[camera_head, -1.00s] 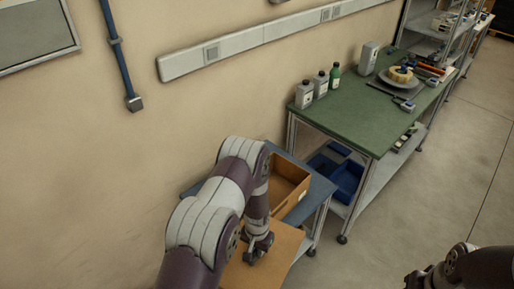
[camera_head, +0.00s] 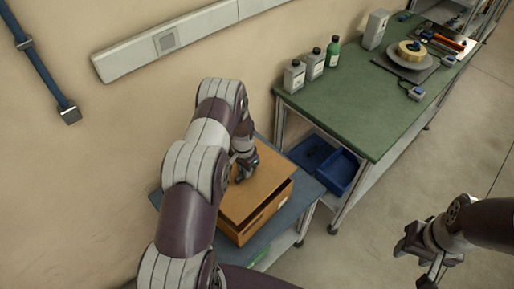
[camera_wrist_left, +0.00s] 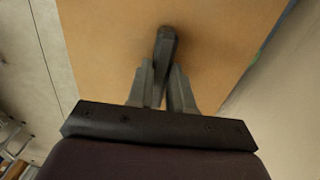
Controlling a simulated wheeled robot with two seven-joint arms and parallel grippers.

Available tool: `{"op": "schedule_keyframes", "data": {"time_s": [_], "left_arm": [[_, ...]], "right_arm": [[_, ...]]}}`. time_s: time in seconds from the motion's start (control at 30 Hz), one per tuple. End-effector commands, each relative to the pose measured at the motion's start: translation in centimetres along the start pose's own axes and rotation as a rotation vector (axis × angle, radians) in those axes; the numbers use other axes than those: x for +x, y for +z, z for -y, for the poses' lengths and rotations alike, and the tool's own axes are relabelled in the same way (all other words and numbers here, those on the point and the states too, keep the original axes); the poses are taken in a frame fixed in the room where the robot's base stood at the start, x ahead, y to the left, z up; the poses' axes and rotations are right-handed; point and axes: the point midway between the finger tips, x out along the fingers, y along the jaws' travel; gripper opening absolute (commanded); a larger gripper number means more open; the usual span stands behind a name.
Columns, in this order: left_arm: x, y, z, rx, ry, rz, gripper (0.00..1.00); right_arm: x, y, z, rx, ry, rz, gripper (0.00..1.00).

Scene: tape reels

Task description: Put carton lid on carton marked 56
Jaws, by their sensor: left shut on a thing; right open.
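The brown carton (camera_head: 262,219) stands on the blue-grey top of a low table. The flat brown carton lid (camera_head: 262,186) lies over the carton's opening, and a dark gap shows under its near right edge. I cannot tell whether it is fully seated. My left gripper (camera_head: 243,170) is above the lid. In the left wrist view the gripper (camera_wrist_left: 165,75) is shut on the lid's dark handle, with the lid (camera_wrist_left: 110,45) filling most of the view. No number is readable on the carton. My right gripper (camera_head: 425,254) is open and empty, over the floor at lower right.
A green workbench (camera_head: 345,110) stands to the right, with bottles (camera_head: 314,64) and a tape reel (camera_head: 410,50) on a round plate. Blue bins (camera_head: 338,168) sit on its lower shelf. The wall is close behind the low table. The floor at right is clear.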

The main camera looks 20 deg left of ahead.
Motion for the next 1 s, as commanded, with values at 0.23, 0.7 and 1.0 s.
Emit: {"op": "schedule_keyframes", "data": {"time_s": [0.23,0.7,1.0], "left_arm": [[1.1,0.1,0.0,-0.001,0.001,0.002,0.00],[7.0,0.0,0.0,-0.001,0.000,0.000,0.00],[7.4,0.0,0.0,-0.001,0.000,0.000,0.00]], "right_arm": [[0.7,0.1,0.0,0.000,0.000,0.001,0.47],[4.8,0.6,0.0,0.000,0.000,0.000,0.47],[5.3,0.7,0.0,0.000,0.000,0.000,0.47]]}}
